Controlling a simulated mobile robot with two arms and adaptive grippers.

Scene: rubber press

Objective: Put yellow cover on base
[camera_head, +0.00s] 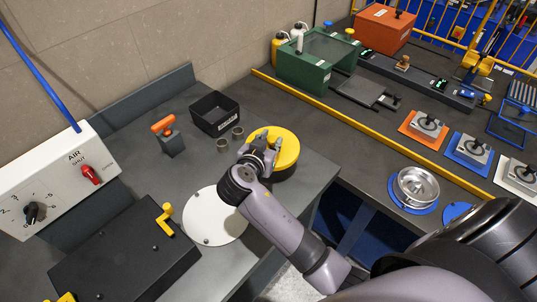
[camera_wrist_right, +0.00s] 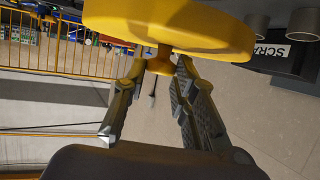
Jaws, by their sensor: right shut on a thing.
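The round yellow cover (camera_head: 287,153) is in the head view at the right part of the dark bench. My right gripper (camera_head: 264,146) is shut on its knob, at the cover's left side. In the right wrist view the cover (camera_wrist_right: 170,25) fills the top, and its knob (camera_wrist_right: 160,62) sits between the fingertips of the right gripper (camera_wrist_right: 158,70). A flat white disc (camera_head: 214,214) lies on the bench front left of the cover, partly hidden by my right arm. I cannot tell which thing is the base, or whether the cover touches anything below. My left gripper is not in view.
A black bin (camera_head: 214,113) and two small grey cups (camera_head: 230,138) stand behind the cover. An orange-handled block (camera_head: 168,136) is further left. A black box with a yellow handle (camera_head: 125,255) is at front left. A yellow rail (camera_head: 350,124) borders the right table.

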